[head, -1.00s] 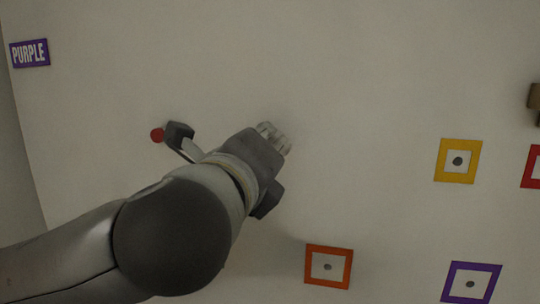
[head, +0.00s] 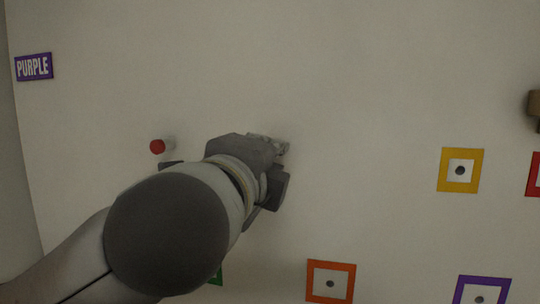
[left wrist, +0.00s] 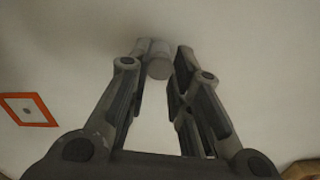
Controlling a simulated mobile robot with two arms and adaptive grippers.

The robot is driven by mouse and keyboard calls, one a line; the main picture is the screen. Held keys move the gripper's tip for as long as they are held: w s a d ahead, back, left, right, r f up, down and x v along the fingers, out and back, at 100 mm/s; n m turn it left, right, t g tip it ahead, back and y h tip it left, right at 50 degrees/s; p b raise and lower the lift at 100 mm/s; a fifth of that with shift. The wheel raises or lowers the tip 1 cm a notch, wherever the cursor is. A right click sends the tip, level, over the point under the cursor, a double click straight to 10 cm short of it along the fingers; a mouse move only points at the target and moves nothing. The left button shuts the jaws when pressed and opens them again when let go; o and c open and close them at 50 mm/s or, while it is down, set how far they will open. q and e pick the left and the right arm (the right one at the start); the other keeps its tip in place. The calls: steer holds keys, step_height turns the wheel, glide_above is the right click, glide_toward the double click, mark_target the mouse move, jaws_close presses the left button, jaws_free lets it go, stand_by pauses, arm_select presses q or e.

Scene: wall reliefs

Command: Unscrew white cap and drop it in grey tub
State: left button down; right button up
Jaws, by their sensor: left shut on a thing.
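The white cap (left wrist: 159,67) shows in the left wrist view as a pale, rounded cylinder against the wall. My left gripper (left wrist: 162,55) is at the wall with its fingers on either side of the cap, shut on it. In the head view the gripper (head: 275,148) is mostly hidden behind my own arm, and I cannot make out the cap there. I cannot tell how far the cap is unscrewed. The grey tub and my right gripper are in neither view.
A red-ended peg (head: 157,146) sticks out of the wall left of the gripper. A purple sign (head: 34,67) is at upper left. Yellow (head: 460,152), orange (head: 316,280) and purple (head: 466,290) frames are on the wall. A brown thing (head: 534,105) is at the right edge. The upper wall is clear.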

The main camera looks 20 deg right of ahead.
arm_select(q)
steer(key=n+b, duration=0.1)
steer(key=n, duration=0.3)
steer(key=shift+n+b, duration=0.4)
steer(key=c, duration=1.5)
jaws_free()
steer(key=shift+c, duration=0.2)
steer(key=shift+s, duration=0.1)
